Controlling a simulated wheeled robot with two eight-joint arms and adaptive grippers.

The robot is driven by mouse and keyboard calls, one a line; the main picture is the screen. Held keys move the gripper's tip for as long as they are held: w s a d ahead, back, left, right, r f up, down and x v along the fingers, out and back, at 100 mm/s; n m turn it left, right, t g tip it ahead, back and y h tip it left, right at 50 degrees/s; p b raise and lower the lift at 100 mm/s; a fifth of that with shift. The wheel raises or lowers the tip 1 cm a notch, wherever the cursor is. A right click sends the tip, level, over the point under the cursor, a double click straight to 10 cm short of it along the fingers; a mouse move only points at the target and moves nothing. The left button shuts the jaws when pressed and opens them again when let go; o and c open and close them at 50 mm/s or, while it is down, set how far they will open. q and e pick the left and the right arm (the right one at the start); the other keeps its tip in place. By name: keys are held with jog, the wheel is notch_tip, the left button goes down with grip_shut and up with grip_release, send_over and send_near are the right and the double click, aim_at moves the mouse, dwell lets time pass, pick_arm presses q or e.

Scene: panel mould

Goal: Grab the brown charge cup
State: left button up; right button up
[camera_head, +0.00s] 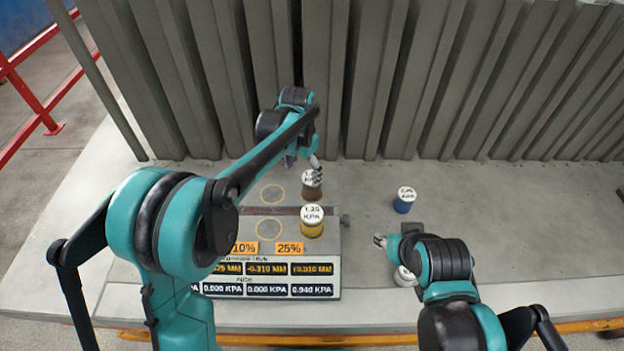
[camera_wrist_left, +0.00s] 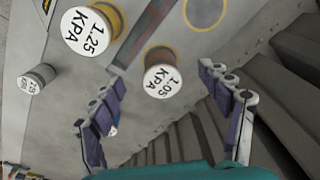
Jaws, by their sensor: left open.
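The brown charge cup (camera_head: 312,190) stands upright with a white labelled top, at the back of the display panel. In the left wrist view the brown cup (camera_wrist_left: 158,58) reads 1.05 KPA. My left gripper (camera_head: 303,163) is right by it, its fingers partly covering its top in the head view. In the left wrist view the left gripper (camera_wrist_left: 160,72) is open, its two fingers spread on either side of the cup with gaps to both. Nothing is held in it. My right gripper (camera_head: 380,241) is at the panel's right; its jaws are too small to judge.
A yellow 1.25 KPA cup (camera_head: 312,228) stands in front of the brown one. A blue cup (camera_head: 404,203) is to the right, and a grey cup (camera_head: 403,277) is partly hidden beside my right arm. The panel (camera_head: 262,290) has two yellow rings; a ribbed wall (camera_head: 420,80) rises behind.

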aim_at(310, 193)
pick_arm(q)
jog(key=shift+m+g, duration=0.4)
jog(key=shift+m, duration=0.2)
jog(key=w+d+f, duration=0.1)
jog(key=w+d+f+p, duration=0.1)
jog(key=d, duration=0.1)
jog(key=shift+f, duration=0.3)
notch_tip(310, 193, down, 3)
jog(key=shift+w+r+b, duration=0.1)
jog(key=shift+r+b, duration=0.05)
jog(key=shift+b, duration=0.15)
jog(key=f, duration=0.3)
jog(key=w+f, duration=0.1)
jog(key=f, duration=0.1)
jog(key=shift+a+f+b, duration=0.1)
jog(key=shift+f+b, duration=0.1)
jog(key=shift+b, duration=0.2)
jog(key=c, duration=1.5)
jog(key=shift+r, duration=0.1)
jog(key=shift+c, duration=0.4)
jog(key=shift+r, duration=0.1)
